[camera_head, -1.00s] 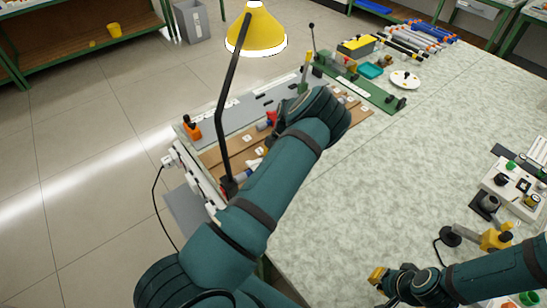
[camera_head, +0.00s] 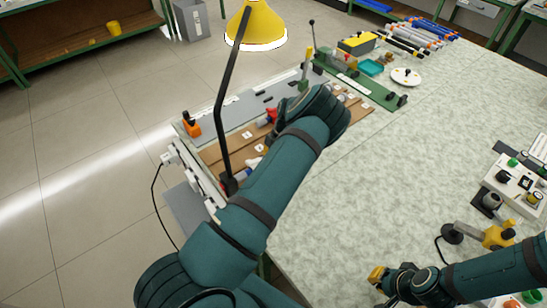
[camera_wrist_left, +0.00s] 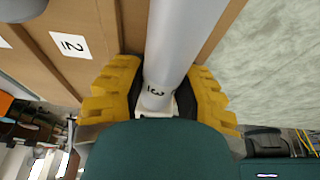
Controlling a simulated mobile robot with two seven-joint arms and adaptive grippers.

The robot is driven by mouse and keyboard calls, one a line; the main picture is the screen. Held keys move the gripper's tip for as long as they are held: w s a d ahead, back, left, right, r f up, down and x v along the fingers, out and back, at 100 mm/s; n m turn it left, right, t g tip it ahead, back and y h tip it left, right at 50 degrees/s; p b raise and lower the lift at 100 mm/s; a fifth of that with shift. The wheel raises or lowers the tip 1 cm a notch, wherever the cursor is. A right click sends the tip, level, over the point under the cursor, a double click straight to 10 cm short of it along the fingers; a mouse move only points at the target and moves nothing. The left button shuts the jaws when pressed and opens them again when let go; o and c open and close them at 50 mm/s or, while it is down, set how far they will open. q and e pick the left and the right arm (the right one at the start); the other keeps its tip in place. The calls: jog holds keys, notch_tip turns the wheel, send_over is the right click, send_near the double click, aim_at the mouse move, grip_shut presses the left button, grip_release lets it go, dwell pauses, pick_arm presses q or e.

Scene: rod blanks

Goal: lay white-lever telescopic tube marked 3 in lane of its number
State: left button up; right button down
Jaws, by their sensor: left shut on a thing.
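A grey telescopic tube (camera_wrist_left: 185,40) with a label marked 3 (camera_wrist_left: 155,90) runs between the yellow fingers of my left gripper (camera_wrist_left: 158,95) in the left wrist view. The gripper is shut on it. A brown board with lanes (camera_wrist_left: 95,15) lies below, with a number plate (camera_wrist_left: 72,45) that looks like a 2 left of the tube. In the head view my left forearm hides the left gripper and most of the tube. The lane board (camera_head: 215,155) shows beside the forearm. The tube's lever is not clear. My right gripper (camera_head: 377,276) is over the table at the lower right, apart from the board.
A yellow lamp (camera_head: 255,28) on a black arm stands over the lane board. A control box (camera_head: 515,183) is at right. The table middle (camera_head: 400,170) is clear.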

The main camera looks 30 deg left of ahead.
pick_arm(q)
jog(key=shift+f, duration=0.15)
pick_arm(e)
jog(key=shift+f, duration=0.15)
pick_arm(q)
jog(key=o, duration=0.9)
pick_arm(e)
jog(key=shift+d, duration=0.1)
pick_arm(q)
jog(key=v, duration=1.2)
jog(key=shift+d, duration=0.2)
